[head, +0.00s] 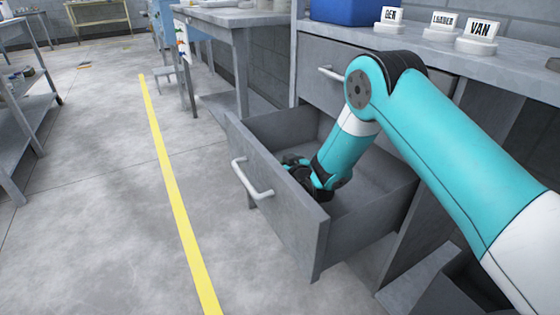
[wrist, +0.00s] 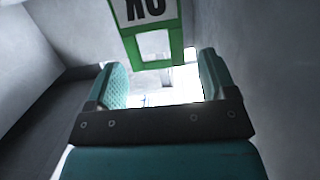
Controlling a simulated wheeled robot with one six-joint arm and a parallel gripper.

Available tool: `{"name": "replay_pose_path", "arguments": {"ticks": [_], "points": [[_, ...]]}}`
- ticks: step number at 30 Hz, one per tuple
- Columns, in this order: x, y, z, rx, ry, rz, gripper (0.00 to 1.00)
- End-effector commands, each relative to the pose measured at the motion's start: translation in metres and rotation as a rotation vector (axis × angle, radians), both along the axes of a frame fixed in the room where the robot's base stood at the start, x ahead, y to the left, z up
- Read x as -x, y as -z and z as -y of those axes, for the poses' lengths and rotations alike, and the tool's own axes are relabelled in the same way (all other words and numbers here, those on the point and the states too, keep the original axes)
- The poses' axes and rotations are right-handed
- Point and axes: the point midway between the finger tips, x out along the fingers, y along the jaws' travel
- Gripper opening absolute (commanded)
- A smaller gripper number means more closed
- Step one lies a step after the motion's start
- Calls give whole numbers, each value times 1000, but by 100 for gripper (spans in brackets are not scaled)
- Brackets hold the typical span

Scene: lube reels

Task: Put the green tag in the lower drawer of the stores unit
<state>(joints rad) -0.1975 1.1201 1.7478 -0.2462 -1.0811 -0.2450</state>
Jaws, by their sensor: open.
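The lower drawer (head: 285,199) of the grey stores unit (head: 312,45) is pulled out, with a pale bar handle on its front. My gripper (head: 303,170) reaches down into it, close behind the drawer front. In the wrist view my gripper (wrist: 163,82) is open, its two teal fingers apart. The green tag (wrist: 131,48) shows just beyond the fingertips, with black letters upside down on a white panel and a green frame. Its top is cut off by the picture edge. I cannot tell whether it touches the drawer floor. The tag is hidden in the head view.
A closed upper drawer (head: 345,82) sits above the open one. The worktop holds a blue bin (head: 345,10) and several white name stands, including VAN (head: 477,38). A bench (head: 235,20) stands behind. Open floor with a yellow line (head: 170,165) lies left.

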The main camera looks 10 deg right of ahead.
Motion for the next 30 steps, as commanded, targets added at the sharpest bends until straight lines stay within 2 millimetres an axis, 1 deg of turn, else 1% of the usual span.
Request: {"name": "replay_pose_path", "arguments": {"ticks": [1,3,6,12,17,30], "points": [[10,-1,6,0,4,-6,78],[24,-3,10,-4,5,-4,78],[40,-5,15,-4,4,-1,78],[58,-11,20,-5,2,0,78],[64,-16,21,-4,2,1,78],[64,-17,21,-5,2,0,78]]}}
